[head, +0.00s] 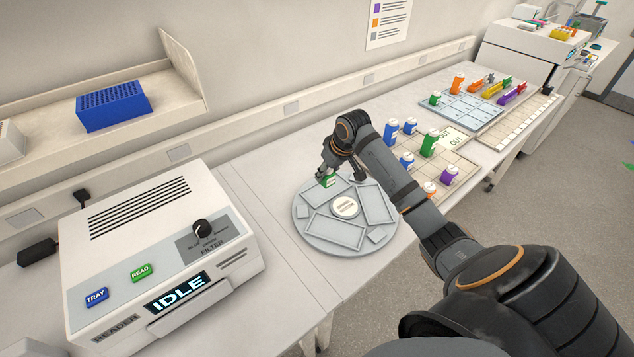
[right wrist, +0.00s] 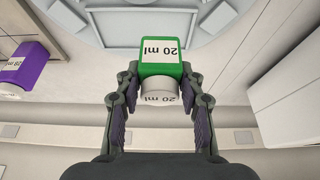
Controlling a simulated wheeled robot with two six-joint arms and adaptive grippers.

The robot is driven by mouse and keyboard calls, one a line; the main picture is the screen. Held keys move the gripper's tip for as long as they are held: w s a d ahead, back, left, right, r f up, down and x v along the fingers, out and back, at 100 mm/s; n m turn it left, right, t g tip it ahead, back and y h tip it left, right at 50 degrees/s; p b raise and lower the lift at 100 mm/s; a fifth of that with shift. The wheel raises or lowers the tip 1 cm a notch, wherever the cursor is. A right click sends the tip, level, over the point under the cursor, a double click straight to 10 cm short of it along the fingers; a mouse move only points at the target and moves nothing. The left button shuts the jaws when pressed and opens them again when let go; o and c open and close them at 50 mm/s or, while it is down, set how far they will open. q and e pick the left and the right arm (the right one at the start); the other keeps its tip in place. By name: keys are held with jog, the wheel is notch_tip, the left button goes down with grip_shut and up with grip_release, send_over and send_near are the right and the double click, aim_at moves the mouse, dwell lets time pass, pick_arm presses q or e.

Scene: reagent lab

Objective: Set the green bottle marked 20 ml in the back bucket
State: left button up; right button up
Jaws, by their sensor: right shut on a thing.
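The green bottle (head: 327,181), its label reading 20 ml, is held in my right gripper (head: 338,170) at the back left of the round grey rotor (head: 308,238). In the right wrist view the green bottle (right wrist: 160,50) lies between the two fingers, which close on it near its white cap. The back bucket (head: 350,194) is a rectangular recess behind the rotor's round hub, and it looks empty. The bottle is beside it; whether the bottle touches the rotor cannot be told. My left gripper is not in view.
A white reader (head: 150,255) showing IDLE stands left of the rotor. Racks with several blue, green, orange and purple bottles lie to the right (head: 455,170). A purple bottle (right wrist: 25,68) shows in the wrist view. A wall shelf holds a blue rack (head: 112,105).

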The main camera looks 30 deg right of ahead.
jog(key=w+f, duration=0.1)
jog(key=f, duration=0.1)
jog(key=w+a+f, duration=0.1)
jog(key=w+f, duration=0.1)
jog(key=shift+a, duration=0.1)
notch_tip(320, 180, down, 3)
jog(key=shift+w+a+f+p, duration=0.15)
jog(key=shift+p, duration=1)
jog(key=shift+f, duration=0.3)
jog(key=o, duration=1.1)
pick_arm(q)
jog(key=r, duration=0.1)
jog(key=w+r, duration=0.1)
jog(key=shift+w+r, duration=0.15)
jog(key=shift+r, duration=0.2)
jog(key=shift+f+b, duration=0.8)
jog(key=shift+b, duration=0.15)
pick_arm(e)
jog(key=v, duration=1.2)
jog(key=shift+r, duration=0.2)
